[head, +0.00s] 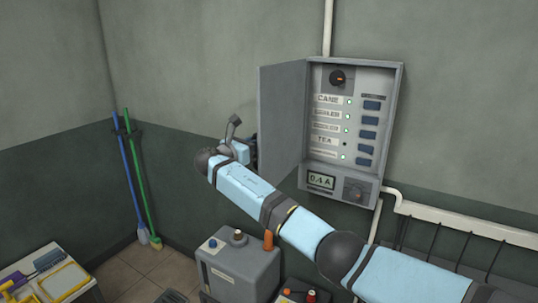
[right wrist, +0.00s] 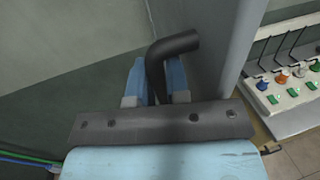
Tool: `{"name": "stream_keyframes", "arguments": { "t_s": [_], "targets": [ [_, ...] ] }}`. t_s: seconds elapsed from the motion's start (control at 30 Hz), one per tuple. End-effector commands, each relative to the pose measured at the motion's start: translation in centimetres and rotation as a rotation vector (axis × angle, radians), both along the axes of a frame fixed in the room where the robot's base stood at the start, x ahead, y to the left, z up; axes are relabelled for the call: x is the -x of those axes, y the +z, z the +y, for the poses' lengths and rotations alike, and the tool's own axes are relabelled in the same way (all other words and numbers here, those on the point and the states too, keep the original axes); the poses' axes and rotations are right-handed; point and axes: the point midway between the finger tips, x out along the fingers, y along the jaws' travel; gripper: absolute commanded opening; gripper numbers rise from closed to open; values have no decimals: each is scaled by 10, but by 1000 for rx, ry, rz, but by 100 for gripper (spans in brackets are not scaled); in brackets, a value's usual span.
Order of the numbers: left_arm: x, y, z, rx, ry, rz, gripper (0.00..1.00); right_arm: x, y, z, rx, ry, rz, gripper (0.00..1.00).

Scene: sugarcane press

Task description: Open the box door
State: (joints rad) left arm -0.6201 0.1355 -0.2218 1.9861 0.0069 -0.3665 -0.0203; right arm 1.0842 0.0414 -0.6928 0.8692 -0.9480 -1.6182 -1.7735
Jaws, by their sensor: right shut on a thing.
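The grey control box (head: 387,130) is mounted on the wall in the head view. Its door (head: 283,115) stands swung out to the left, so the labelled rows, lit green dots and blue switches inside show. My right gripper (head: 245,148) is at the door's outer left side, partly hidden by the door and my own wrist. In the right wrist view my right gripper (right wrist: 157,80) is shut on a dark bent handle (right wrist: 178,44), with a blue finger on each side. The grey door (right wrist: 229,60) shows just right of it. My left gripper is not in view.
A grey machine (head: 238,272) with knobs stands below the box. A blue broom (head: 131,175) and a green broom (head: 139,175) lean in the corner. A tray table (head: 88,291) is at lower left. A white pipe (head: 460,222) runs along the right wall.

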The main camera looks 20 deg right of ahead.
Motion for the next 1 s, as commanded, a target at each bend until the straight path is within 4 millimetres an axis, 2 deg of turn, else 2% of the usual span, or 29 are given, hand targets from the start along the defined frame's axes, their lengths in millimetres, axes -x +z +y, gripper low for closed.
{"name": "stream_keyframes", "arguments": {
  "t_s": [0.1, 0.3, 0.87, 0.9, 0.93, 1.0],
  "targets": [
    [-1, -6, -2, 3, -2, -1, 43, -13, -1, 9, 0, 6, 2, 0],
    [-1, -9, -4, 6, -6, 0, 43, -26, 0, 16, 0, 12, 2, 0],
    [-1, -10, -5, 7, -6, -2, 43, -32, 0, 19, -1, 15, 3, 0],
    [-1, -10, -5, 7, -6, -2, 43, -32, 0, 19, -1, 15, 3, 18],
    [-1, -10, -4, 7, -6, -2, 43, -32, 0, 19, -1, 15, 3, 25],
    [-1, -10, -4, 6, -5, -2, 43, -32, 0, 19, -1, 15, 3, 25]
  ]
}}
